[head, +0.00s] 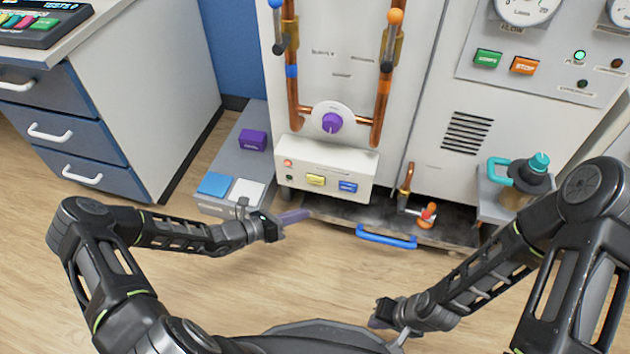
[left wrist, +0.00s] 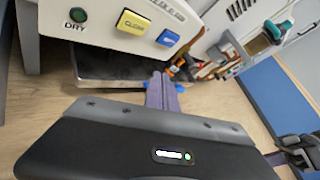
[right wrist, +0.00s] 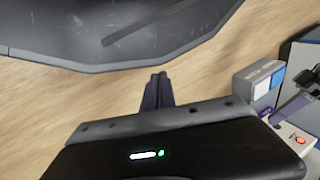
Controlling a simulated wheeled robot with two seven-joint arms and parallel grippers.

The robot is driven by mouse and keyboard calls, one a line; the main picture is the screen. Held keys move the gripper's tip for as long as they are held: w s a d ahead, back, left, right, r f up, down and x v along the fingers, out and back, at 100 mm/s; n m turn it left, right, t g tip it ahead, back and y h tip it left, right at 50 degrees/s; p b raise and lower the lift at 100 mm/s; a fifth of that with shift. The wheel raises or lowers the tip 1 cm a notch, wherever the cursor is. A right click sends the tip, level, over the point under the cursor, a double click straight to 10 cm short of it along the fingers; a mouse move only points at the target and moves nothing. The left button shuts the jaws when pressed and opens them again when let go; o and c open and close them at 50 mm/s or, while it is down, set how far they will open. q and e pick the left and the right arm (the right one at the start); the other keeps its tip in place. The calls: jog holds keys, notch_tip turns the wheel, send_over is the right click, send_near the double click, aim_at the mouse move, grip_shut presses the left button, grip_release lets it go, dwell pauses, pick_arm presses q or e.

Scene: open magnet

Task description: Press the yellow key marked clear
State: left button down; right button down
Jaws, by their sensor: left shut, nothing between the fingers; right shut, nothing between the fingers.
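The yellow key (head: 316,180) sits on the front of a white control box, to the left of a blue key (head: 347,187). In the left wrist view the yellow key (left wrist: 133,22) shows its label, which looks like "CLEAR". My left gripper (head: 304,214) is shut and empty, below and a little left of the yellow key, apart from it. Its purple fingers (left wrist: 162,92) also show in the left wrist view, below the keys. My right gripper (head: 378,322) is shut and empty, low over the floor; its fingers (right wrist: 157,92) show in the right wrist view.
A purple knob (head: 332,122) is above the control box. A dark tray with a blue handle (head: 386,238) lies below it. A grey ledge with a purple block (head: 252,140) and blue and white pads is at left. A teal-handled vessel (head: 520,172) stands at right.

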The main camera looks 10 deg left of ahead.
pick_arm(q)
jog(key=w, duration=0.1)
jog(key=b, duration=0.5)
send_near(323, 185)
jog(key=w+d+f, duration=0.1)
jog(key=d+f, duration=0.1)
jog(key=d, duration=0.1)
jog(key=shift+w+d+r+b, duration=0.1)
jog(key=shift+w+b, duration=0.05)
jog(key=shift+w, duration=0.2)
jog(key=shift+w+d+r+b, duration=0.1)
jog(key=shift+w+r+b, duration=0.05)
jog(key=shift+w, duration=0.2)
dwell(1.0)
jog(key=shift+w, duration=0.4)
